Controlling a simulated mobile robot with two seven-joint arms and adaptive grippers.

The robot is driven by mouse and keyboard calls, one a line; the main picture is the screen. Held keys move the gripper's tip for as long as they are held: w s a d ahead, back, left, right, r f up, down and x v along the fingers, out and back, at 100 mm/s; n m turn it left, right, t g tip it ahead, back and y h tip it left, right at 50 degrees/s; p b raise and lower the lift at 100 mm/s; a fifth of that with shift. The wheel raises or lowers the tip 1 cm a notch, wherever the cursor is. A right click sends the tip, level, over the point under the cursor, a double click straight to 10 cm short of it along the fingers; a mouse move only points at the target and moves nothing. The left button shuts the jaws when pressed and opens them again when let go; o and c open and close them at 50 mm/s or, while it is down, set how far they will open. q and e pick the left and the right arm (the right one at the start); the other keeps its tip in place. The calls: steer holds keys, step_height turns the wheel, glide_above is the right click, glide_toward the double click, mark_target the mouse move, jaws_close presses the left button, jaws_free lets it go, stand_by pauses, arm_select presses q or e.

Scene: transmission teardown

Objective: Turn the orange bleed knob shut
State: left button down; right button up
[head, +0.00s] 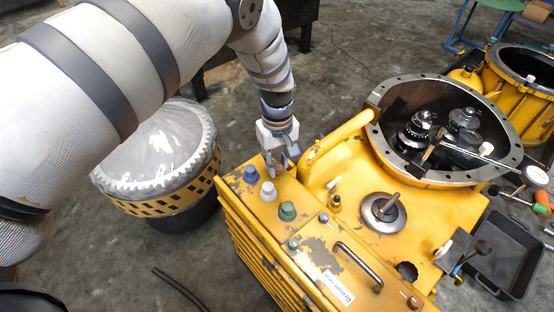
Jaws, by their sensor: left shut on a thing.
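My left gripper (278,162) points down at the back corner of the yellow machine's box top (300,199). It is shut on what appears to be the orange bleed knob, which the fingers hide almost fully, so its colour and angle cannot be told. Beside it on the same top are a blue knob (251,174), a white knob (268,191) and a green knob (287,211). My right gripper is not in view.
A yellow pipe rail (336,142) runs close to the right of my left gripper. The open round housing (378,150) with gears stands further right. A plastic-covered drum (160,205) is at left. A black tray (510,255) lies at right.

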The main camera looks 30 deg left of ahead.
mark_target(277, 165)
arm_select(q)
steer(key=m, duration=0.4)
steer(key=shift+m+p, duration=0.35)
steer(key=shift+m, duration=2.35)
steer(key=c, duration=1.4)
jaws_free()
steer(key=shift+o, duration=0.2)
step_height(277, 165, up, 12)
